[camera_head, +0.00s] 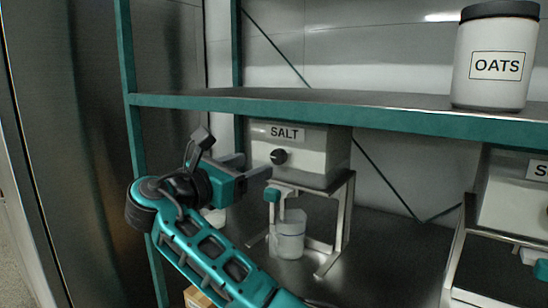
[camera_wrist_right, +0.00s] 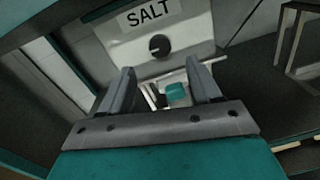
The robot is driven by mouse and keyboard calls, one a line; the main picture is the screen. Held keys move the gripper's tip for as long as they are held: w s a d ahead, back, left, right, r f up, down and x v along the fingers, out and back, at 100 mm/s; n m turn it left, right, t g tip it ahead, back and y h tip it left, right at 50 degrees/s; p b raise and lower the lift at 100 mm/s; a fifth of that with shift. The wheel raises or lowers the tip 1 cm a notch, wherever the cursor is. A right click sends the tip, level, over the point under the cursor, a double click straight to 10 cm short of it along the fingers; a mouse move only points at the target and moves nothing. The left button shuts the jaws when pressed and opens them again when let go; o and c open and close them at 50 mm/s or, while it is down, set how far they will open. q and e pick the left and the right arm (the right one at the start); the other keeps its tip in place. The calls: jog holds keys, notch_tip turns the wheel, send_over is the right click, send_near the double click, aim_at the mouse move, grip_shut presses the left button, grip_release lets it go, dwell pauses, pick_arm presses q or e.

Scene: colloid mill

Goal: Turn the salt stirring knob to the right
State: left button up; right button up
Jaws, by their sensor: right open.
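The salt machine (camera_head: 312,158) is a pale box labelled SALT on a metal stand under the shelf. Its round black stirring knob (camera_head: 279,157) sits on the front face below the label. The knob also shows in the right wrist view (camera_wrist_right: 159,45), beyond the fingertips and between their lines. My right gripper (camera_head: 252,167) is open and empty, in front of the machine and just left of and below the knob in the head view. Its two fingers also show in the right wrist view (camera_wrist_right: 160,82). It appears apart from the knob. My left gripper is not in view.
A teal dispensing part (camera_head: 273,194) hangs below the machine, above a pale container (camera_head: 290,236). A teal-edged shelf (camera_head: 330,108) runs overhead, carrying an OATS jar (camera_head: 496,58). A second machine (camera_head: 513,195) stands at the right. A teal post (camera_head: 130,75) rises at the left.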

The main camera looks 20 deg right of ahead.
aim_at(276, 158)
jog(key=x, duration=0.8)
jog(key=shift+d+f+p, duration=0.1)
jog(key=shift+d+p, duration=0.05)
jog(key=shift+p, duration=0.15)
jog(key=c, duration=1)
